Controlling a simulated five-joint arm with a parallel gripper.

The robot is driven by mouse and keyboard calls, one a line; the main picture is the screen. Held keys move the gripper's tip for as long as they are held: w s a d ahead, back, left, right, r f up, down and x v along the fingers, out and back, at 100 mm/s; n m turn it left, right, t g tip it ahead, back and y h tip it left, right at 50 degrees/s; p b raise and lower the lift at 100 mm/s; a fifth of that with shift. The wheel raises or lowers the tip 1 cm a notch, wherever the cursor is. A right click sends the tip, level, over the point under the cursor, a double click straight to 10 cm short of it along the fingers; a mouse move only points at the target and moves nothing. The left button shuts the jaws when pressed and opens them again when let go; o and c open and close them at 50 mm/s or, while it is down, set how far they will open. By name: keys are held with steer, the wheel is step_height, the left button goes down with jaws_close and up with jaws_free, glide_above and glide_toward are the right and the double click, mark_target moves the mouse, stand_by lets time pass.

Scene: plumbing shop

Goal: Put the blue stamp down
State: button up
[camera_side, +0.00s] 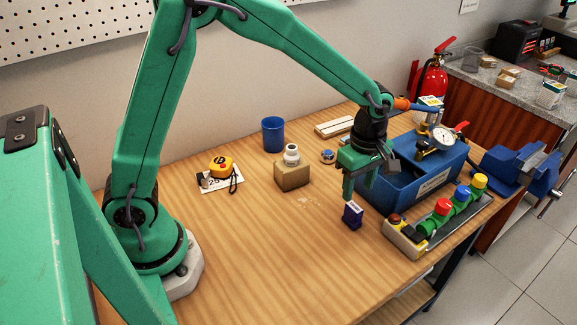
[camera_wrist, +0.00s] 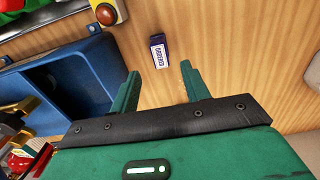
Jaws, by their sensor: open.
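The blue stamp (camera_side: 352,215) is a small dark blue block with a white label. It appears to stand on the wooden table, left of the valve manifold. In the wrist view the stamp (camera_wrist: 157,46) shows beyond the fingertips, its printed label facing the camera. My gripper (camera_side: 356,190) is just above the stamp in the side view, pointing down. In the wrist view my gripper (camera_wrist: 160,70) has its two green fingers spread apart with nothing between them. The exact gap between fingertips and stamp is hard to judge.
A blue bin (camera_side: 395,190) with a pressure gauge (camera_side: 443,137) stands behind my gripper. The manifold with coloured knobs (camera_side: 444,207) is to the right. The front middle table is clear.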

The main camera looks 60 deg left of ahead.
mark_target(353, 206)
step_height(353, 206, up, 3)
steer(key=shift+r, duration=0.15)
stand_by(0.7)
steer(key=s+a+r+m+t, duration=0.2)
steer(key=s+a+r+m, duration=0.3)
steer(key=s+m, duration=0.4)
steer(key=s+a+r+m+t, duration=0.3)
steer(key=s+a+r+m, duration=0.3)
steer(key=s+m, duration=0.3)
steer(key=shift+s+a+r+t, duration=0.2)
steer(key=shift+s+a+t, duration=0.15)
steer(key=shift+s, duration=0.45)
stand_by(0.4)
